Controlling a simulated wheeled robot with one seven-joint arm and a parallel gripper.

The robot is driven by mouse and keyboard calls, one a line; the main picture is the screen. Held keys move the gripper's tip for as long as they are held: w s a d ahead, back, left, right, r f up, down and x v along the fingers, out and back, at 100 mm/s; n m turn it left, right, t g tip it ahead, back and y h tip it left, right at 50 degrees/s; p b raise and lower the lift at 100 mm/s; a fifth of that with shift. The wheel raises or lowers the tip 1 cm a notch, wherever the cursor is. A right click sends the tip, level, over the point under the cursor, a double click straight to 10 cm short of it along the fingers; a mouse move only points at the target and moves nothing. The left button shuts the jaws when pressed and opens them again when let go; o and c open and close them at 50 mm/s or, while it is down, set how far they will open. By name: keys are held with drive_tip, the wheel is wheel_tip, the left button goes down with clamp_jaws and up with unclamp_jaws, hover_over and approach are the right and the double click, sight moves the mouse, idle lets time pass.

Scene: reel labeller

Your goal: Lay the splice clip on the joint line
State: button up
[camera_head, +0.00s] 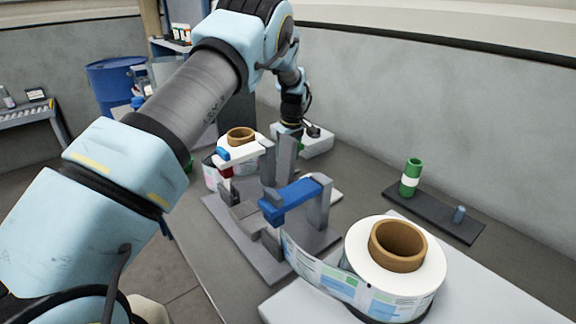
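My gripper (291,124) points down over the far part of the bench, behind the grey posts of the splicing fixture (235,232). Its fingertips are small, dark and partly hidden, so I cannot tell whether they are apart or hold anything. I cannot make out a splice clip or the joint line. The fixture has a blue clamp bar (292,198) nearer to me. A white arm with a blue end (223,154) stands at its far side. A label strip (318,273) runs from the fixture to the near reel (362,252).
A far reel (241,136) stands behind the fixture. A white block (317,141) sits near my gripper. A dark tray (432,212) at the right holds a green-and-white roll (411,178) and a small blue-grey cylinder (459,214).

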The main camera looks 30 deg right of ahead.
clamp_jaws()
idle(0.3)
